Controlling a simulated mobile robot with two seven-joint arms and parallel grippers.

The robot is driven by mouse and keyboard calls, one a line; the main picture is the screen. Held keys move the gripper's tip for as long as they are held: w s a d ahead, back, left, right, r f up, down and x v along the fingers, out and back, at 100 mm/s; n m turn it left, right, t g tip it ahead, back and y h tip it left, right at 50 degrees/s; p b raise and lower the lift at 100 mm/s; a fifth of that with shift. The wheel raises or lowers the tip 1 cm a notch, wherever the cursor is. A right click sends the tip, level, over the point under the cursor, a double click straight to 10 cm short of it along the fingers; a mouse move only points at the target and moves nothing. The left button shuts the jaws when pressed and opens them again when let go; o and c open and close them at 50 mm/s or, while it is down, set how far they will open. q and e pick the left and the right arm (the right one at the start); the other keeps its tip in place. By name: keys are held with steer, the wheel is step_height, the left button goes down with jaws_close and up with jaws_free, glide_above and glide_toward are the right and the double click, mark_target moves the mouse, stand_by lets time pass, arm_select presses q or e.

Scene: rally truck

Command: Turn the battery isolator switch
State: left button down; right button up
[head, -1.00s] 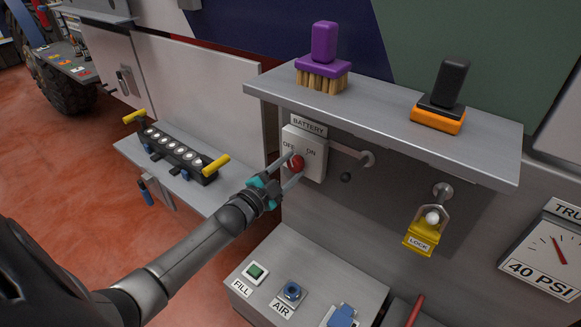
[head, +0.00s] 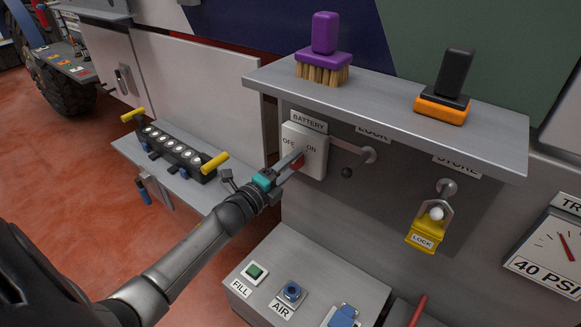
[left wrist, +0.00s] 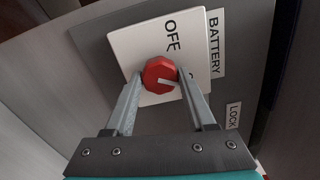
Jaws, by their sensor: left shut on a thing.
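The battery isolator switch is a red knob (left wrist: 160,75) with a pale pointer mark, on a white plate (head: 316,165) marked OFF and ON under a BATTERY label. In the head view the red knob (head: 298,163) is partly hidden by the fingers. My left gripper (head: 294,161) is shut on the knob, one finger on each side, as the left wrist view also shows (left wrist: 158,82). In that view the pale mark runs from the knob's middle towards the right rim, and the ON word is mostly hidden by a finger. My right gripper is not in view.
A grey shelf (head: 390,118) overhangs the switch, with a purple brush (head: 323,62) and an orange-and-black block (head: 445,90) on it. A lever (head: 350,158) is right of the switch. A yellow LOCK tag (head: 424,232) hangs further right. A box with FILL and AIR controls (head: 305,265) is below.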

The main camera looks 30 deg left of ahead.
arm_select(q)
steer(key=shift+m, duration=0.5)
steer(key=shift+c, duration=1.2)
jaws_free()
steer(key=s+a+b, duration=0.1)
steer(key=s, duration=1.4)
steer(key=shift+a, duration=0.1)
